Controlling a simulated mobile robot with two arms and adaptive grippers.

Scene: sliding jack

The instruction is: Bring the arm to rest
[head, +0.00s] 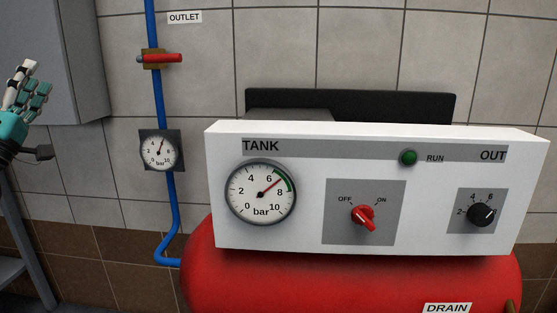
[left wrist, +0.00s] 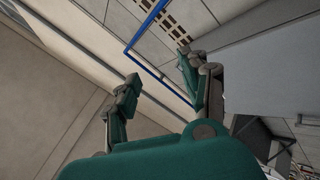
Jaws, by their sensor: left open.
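My left gripper (head: 32,82) is at the left edge of the head view, raised with its teal and grey fingers pointing up. It stands clear of the panel and the pipe. In the left wrist view its two fingers (left wrist: 158,82) are spread apart, with nothing between them; a blue pipe and the wall show behind. The rest of the left arm is mostly outside the head view. My right gripper is in neither view.
A white control panel (head: 340,146) with a tank gauge (head: 261,192), red switch (head: 363,217) and black knob (head: 481,213) sits above a red tank (head: 350,280). A blue pipe (head: 172,205) carries a red-handled valve (head: 160,58) and small gauge (head: 160,151). A grey cabinet (head: 60,60) is at left.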

